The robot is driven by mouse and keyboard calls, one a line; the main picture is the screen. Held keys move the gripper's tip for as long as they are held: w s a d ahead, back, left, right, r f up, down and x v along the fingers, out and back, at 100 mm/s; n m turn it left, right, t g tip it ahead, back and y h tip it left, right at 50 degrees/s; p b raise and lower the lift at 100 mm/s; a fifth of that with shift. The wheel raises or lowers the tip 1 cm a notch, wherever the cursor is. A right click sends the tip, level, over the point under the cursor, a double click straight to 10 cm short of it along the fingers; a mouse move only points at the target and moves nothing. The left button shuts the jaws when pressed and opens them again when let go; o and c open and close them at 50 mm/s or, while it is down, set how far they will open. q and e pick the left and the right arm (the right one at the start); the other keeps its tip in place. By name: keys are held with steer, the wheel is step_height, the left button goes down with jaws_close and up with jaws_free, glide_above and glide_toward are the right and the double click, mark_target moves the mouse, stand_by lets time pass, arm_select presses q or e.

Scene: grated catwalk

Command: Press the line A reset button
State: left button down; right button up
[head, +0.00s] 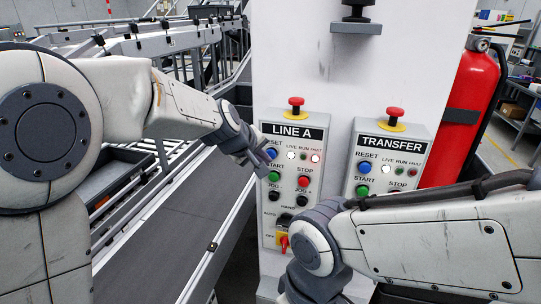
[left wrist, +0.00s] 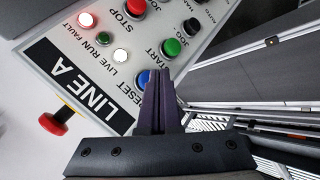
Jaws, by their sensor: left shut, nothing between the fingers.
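The LINE A panel (head: 294,135) is a light grey box on a white column. Its blue reset button (head: 271,153) is at the upper left, under the RESET label. My left gripper (head: 262,163) is shut and empty, its tips at the panel's left edge beside the button. In the left wrist view the dark closed fingers (left wrist: 158,100) overlap the blue button (left wrist: 143,77) and partly hide it. I cannot tell whether they touch it. The white LIVE light (head: 291,155) and red FAULT light (head: 315,158) are lit.
A similar TRANSFER panel (head: 393,143) with its own blue button stands to the right. Red mushroom buttons on yellow bases top both panels. My right arm crosses the lower right, its fingers out of view. A conveyor (head: 150,250) runs at left; a red extinguisher (head: 469,110) hangs at right.

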arm_select(q)
steer(key=shift+w+d+p, duration=0.3)
steer(key=shift+w, duration=0.65)
stand_by(0.9)
stand_by(0.3)
steer(key=shift+s+a+b, duration=0.2)
steer(key=shift+s+b, duration=0.05)
steer(key=shift+s, duration=0.35)
steer(key=shift+s+a+b, duration=0.2)
steer(key=shift+s+b, duration=0.05)
steer(key=shift+s, duration=0.35)
steer(key=shift+s+a+b, duration=0.25)
steer(key=shift+s, duration=0.55)
steer(key=shift+s+a+b, duration=0.25)
steer(key=shift+s, duration=0.5)
steer(key=shift+s+a+b, duration=0.25)
steer(key=shift+s, duration=0.55)
